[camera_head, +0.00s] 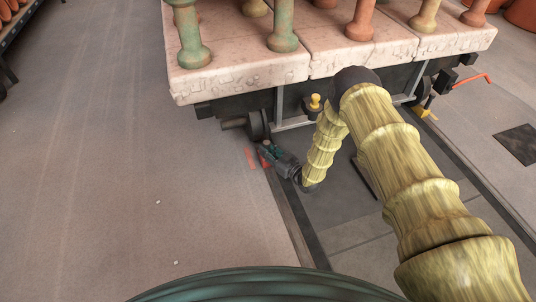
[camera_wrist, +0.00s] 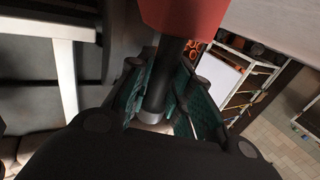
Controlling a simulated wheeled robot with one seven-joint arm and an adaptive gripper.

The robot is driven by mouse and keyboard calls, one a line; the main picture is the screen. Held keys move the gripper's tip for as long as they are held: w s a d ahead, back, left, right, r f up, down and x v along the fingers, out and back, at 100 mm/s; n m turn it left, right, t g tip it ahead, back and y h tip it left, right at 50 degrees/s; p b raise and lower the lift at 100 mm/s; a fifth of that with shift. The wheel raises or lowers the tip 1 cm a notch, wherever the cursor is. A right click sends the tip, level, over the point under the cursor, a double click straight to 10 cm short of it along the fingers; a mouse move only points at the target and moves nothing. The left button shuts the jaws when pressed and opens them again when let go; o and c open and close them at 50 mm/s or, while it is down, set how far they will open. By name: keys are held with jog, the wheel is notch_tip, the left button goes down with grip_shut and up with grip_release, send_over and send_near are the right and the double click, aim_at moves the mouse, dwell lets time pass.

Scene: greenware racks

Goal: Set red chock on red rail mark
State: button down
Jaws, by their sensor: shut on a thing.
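My gripper (camera_head: 268,150) is low beside the rail (camera_head: 288,207), near the cart's wheel (camera_head: 258,124). In the wrist view my gripper (camera_wrist: 160,95) has its teal-padded fingers shut around a dark upright handle (camera_wrist: 166,75). The handle joins a red block, the red chock (camera_wrist: 184,14), at the top of that view. In the head view a red mark (camera_head: 250,158) shows on the floor just left of my gripper. A second red patch (camera_head: 263,160) shows right at the fingers; I cannot tell whether it is chock or mark. Contact between chock and rail is hidden.
The cart (camera_head: 240,90) carries a pale slab deck with several green and terracotta balusters above my gripper. A yellow knobbed piece (camera_head: 315,102) stands by its underframe. An orange-red handle (camera_head: 473,81) sticks out at right. Open floor (camera_head: 120,160) lies to the left.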

jog(key=shift+w+a+b, duration=0.3)
jog(key=shift+w+b, duration=0.1)
jog(key=shift+w, duration=0.5)
jog(key=shift+w+a+b, duration=0.25)
jog(key=shift+w+b, duration=0.1)
jog(key=shift+w, duration=0.5)
jog(key=shift+w+a+b, duration=0.3)
jog(key=shift+w+b, duration=0.1)
jog(key=shift+w, duration=0.5)
jog(key=shift+f, duration=0.2)
jog(key=c, duration=0.7)
grip_release()
jog(key=shift+c, duration=0.2)
jog(key=shift+p+v, duration=1.65)
jog(key=shift+v, duration=0.7)
jog(key=shift+s+d+p, duration=0.35)
jog(key=shift+s+d, duration=0.1)
jog(key=shift+s, duration=0.05)
